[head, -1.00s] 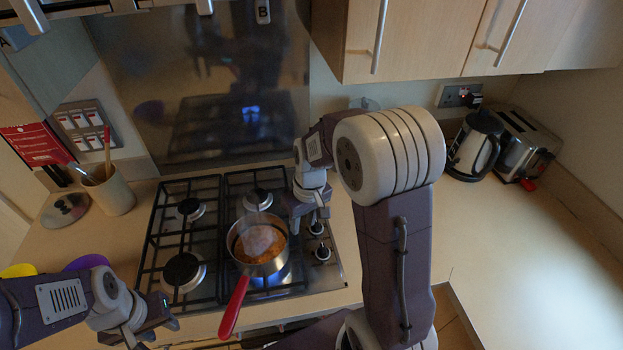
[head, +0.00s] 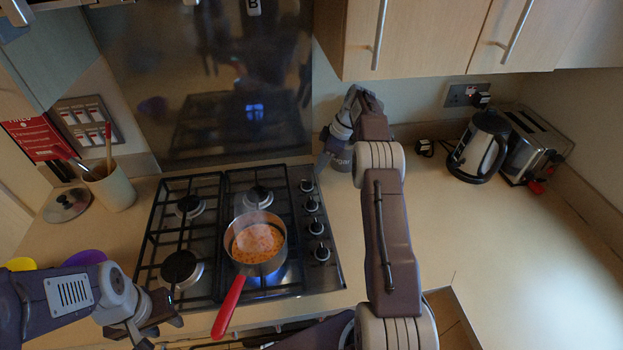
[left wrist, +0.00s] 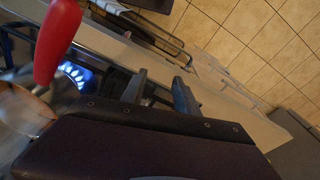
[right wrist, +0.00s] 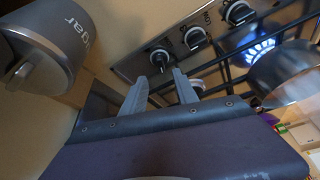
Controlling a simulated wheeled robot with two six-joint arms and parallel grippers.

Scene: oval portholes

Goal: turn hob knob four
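The hob's knobs form a column on its right side in the head view: a far knob (head: 306,186), a second (head: 311,204), a third (head: 316,227) and a near knob (head: 321,253). My right gripper (head: 321,168) is at the far end of this column, beside the sugar canister. In the right wrist view its fingers (right wrist: 165,82) are apart and empty, pointing at the closest knob (right wrist: 160,58); contact cannot be told. My left gripper (head: 140,332) is at the front left of the hob. The left wrist view shows its fingers (left wrist: 158,90) open and empty.
A saucepan (head: 256,262) with orange food sits on a burner, its red handle (head: 229,307) pointing forward. A blue flame (right wrist: 258,48) is lit there. The sugar canister (right wrist: 48,35) is close to my right gripper. A kettle (head: 480,148) and toaster (head: 535,145) stand right; the right counter is clear.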

